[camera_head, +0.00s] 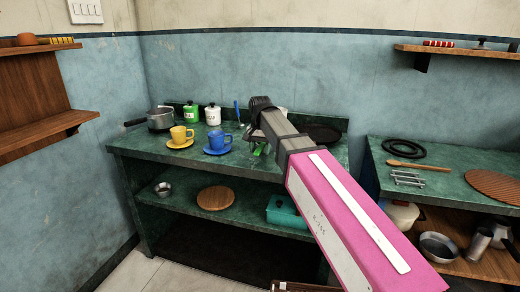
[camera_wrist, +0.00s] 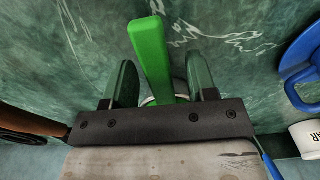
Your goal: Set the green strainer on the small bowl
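The green strainer's handle (camera_wrist: 150,50) runs between the two fingers of my gripper (camera_wrist: 159,72) in the wrist view, with narrow gaps on both sides. My gripper looks open around it. The strainer's head is mostly hidden under the gripper body; a pale curved edge shows there, and I cannot tell what it belongs to. In the head view, a bit of the green handle (camera_head: 258,150) shows low over the counter, and my arm hides most of the gripper. A small metal bowl (camera_head: 163,189) stands on the lower shelf at left; I cannot tell whether it is the task's bowl.
The blue cup (camera_head: 217,139) on its saucer and the yellow cup (camera_head: 179,134) stand left of my gripper on the green counter (camera_head: 150,152). Green and white canisters (camera_head: 212,114) and a pot (camera_head: 160,118) stand behind. A dark pan (camera_head: 323,132) lies right.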

